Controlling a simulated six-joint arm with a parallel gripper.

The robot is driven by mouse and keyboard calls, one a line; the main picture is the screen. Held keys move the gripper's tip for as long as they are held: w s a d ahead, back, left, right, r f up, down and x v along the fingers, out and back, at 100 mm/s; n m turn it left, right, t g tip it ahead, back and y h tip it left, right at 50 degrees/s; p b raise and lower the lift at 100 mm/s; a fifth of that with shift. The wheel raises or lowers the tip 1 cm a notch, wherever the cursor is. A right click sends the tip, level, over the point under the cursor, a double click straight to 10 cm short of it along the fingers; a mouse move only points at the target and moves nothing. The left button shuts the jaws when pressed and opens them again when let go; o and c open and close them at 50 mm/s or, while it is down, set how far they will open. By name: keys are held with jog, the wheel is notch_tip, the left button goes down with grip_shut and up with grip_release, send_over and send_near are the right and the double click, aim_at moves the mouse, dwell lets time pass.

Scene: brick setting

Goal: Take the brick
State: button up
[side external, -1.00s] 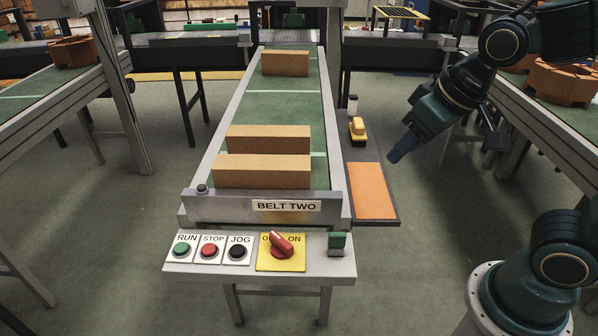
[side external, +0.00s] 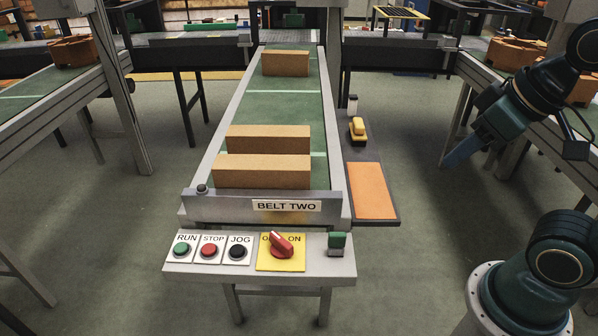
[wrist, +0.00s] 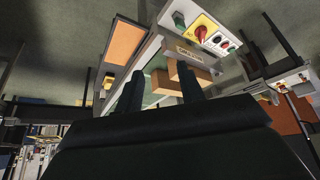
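Three tan bricks lie on the green belt of BELT TWO (side external: 262,105). The front brick (side external: 262,172) is near the belt's end stop, a second brick (side external: 268,139) is just behind it, and a third brick (side external: 285,63) is at the far end. My gripper (side external: 452,161) is in the air to the right of the belt, well apart from the bricks. In the wrist view the two fingers of my gripper (wrist: 159,72) stand apart, with nothing held between them. Two bricks show beyond the fingers, one being a near brick (wrist: 164,83), partly hidden by the fingers.
An orange pad (side external: 372,190) on a dark shelf sits right of the belt, with a yellow-and-black item (side external: 357,129) behind it. The control panel (side external: 180,270) with buttons and a red switch (side external: 281,245) is in front. Another conveyor (side external: 60,100) runs at left.

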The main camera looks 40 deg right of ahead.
jog(key=o, duration=1)
jog(key=w+a+r+n+g+y, duration=0.1)
jog(key=w+a+r+n, duration=0.1)
jog(key=w, duration=0.7)
jog(key=w+a+r+n, duration=0.1)
jog(key=w+n, duration=0.2)
jog(key=w, duration=0.6)
jog(key=w+a+f+n+y, duration=0.1)
jog(key=w+f, duration=0.3)
jog(key=w, duration=0.4)
jog(key=w+a+f+n+g+y, duration=0.1)
jog(key=w+a+f+n, duration=0.1)
jog(key=w+f, duration=0.3)
jog(key=w+n, duration=0.1)
jog(key=w, duration=0.3)
jog(key=shift+w, duration=0.2)
jog(key=shift+a, duration=0.1)
